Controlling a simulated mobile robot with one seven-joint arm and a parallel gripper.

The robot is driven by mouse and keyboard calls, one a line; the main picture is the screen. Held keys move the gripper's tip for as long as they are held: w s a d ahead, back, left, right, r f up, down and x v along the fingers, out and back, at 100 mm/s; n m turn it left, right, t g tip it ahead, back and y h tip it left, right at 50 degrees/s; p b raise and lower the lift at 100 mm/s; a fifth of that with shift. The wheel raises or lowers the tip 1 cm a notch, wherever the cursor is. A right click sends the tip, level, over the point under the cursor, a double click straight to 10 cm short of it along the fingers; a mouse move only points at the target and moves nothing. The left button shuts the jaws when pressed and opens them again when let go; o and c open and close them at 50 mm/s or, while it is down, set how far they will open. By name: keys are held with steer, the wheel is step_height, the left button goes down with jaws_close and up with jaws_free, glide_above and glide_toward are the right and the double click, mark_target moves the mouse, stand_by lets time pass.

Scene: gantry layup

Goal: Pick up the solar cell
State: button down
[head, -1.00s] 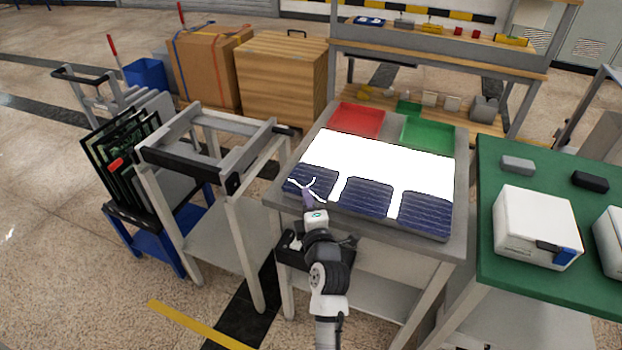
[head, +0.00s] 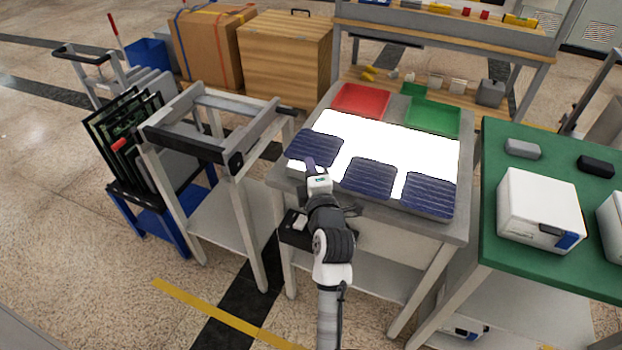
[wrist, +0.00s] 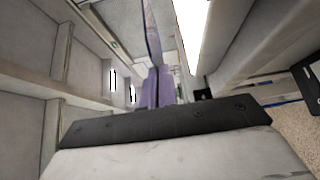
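Three dark blue solar cells with pale grid lines show in the head view. The left cell (head: 316,147) appears raised above the near left corner of the glowing white panel (head: 390,142). The middle cell (head: 368,178) and the right cell (head: 429,194) lie along the panel's near edge. My gripper (head: 310,163) reaches the near edge of the left cell, with its purple fingers on it. In the wrist view the fingers (wrist: 157,90) are close together around a thin purple sheet (wrist: 152,35) seen edge-on, which looks like that cell. The fingertips are partly hidden.
A red tray (head: 361,100) and a green tray (head: 433,117) stand at the back of the grey table. A grey frame stand (head: 215,128) is at left. A green table (head: 560,240) with white boxes is at right.

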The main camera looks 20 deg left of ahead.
step_height(320, 180, up, 15)
steer(key=shift+r+b, duration=0.2)
steer(key=shift+b, duration=0.1)
stand_by(0.7)
